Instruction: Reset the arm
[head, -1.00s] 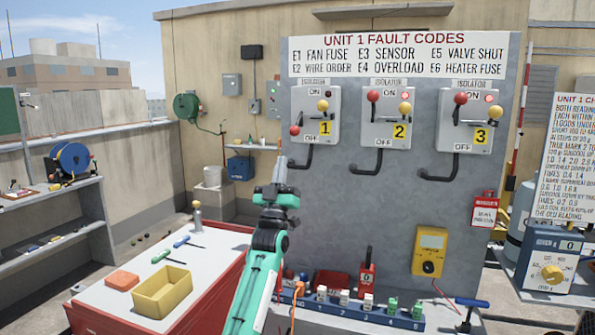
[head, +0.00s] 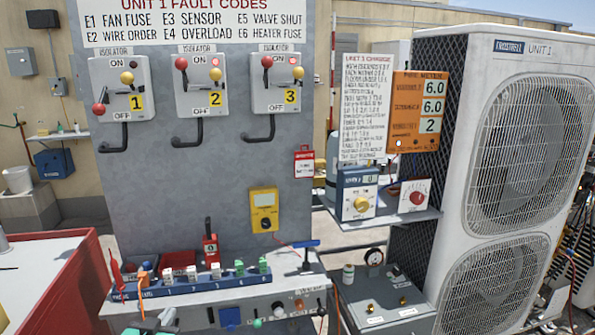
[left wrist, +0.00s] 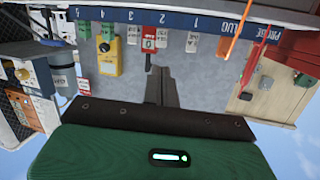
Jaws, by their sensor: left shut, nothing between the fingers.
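My left gripper (left wrist: 160,78) shows in the left wrist view as two dark fingers pressed together with nothing between them. Its green housing (left wrist: 165,152) fills the bottom of that view. In the head view only a small part of my left gripper (head: 167,317) shows at the bottom left edge, low in front of the blue fuse strip (head: 190,283); the rest of the arm is out of frame. In the left wrist view the strip (left wrist: 180,18) appears upside down, beyond the fingers and apart from them. My right gripper is in neither view.
A grey panel (head: 165,150) carries three isolators, a yellow meter (head: 264,212) and a red tag (head: 304,162). A shelf with dials (head: 385,215) and a large condenser (head: 530,150) stand at right. A red-sided bench (head: 70,285) is at left.

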